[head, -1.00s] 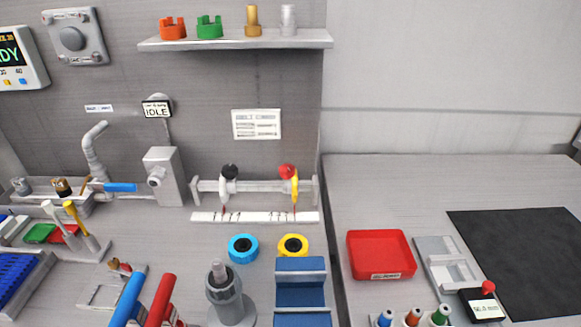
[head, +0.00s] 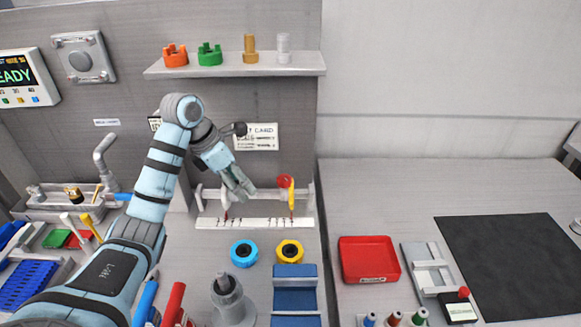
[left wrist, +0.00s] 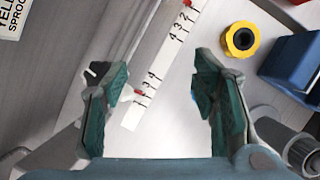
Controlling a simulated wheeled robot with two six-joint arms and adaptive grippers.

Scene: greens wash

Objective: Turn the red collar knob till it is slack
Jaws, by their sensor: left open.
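The red collar knob (head: 284,181) sits on the yellow collar (head: 291,197), toward the right end of the pale rail (head: 268,194) in the head view. My left gripper (head: 247,189) is open and empty, to the left of the red knob and apart from it. It is in front of the other, white collar and hides most of it, with its knob. In the left wrist view the open fingers (left wrist: 160,88) have the white scale strip (left wrist: 158,62) below and between them. The red knob does not show clearly there. My right gripper is not in view.
A blue ring (head: 243,253) and a yellow ring (head: 289,251) lie in front of the strip, with a blue block (head: 295,291) and a grey post (head: 229,300) nearer. A shelf (head: 235,67) hangs above. A red tray (head: 369,260) stands right.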

